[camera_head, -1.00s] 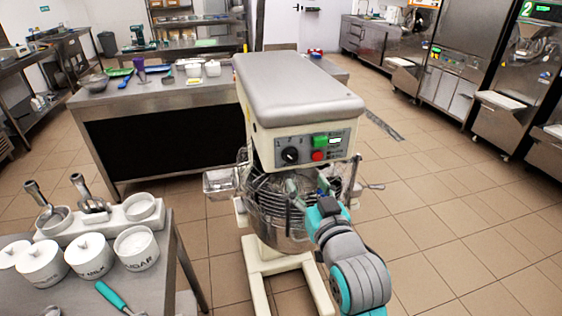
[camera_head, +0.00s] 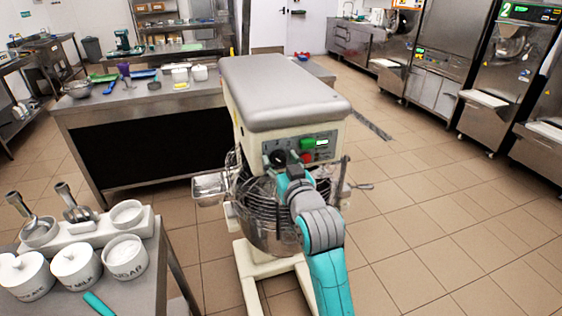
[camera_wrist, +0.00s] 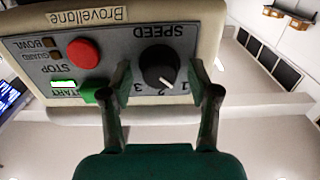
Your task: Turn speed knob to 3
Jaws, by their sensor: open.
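The black speed knob (camera_wrist: 160,65) is on the grey control panel (camera_wrist: 60,62) of the mixer, which looks upside down in the wrist view. Whether the fingertips reach the panel I cannot tell. In the head view the knob (camera_head: 278,158) is partly hidden by my gripper (camera_head: 292,166).
The red stop button (camera_wrist: 83,53) and green start button (camera_wrist: 90,92) are beside the knob, close to my left-hand finger. The mixer's wire bowl guard (camera_head: 255,200) is below the panel. A table with white jars (camera_head: 75,265) stands at the left. Floor at the right is clear.

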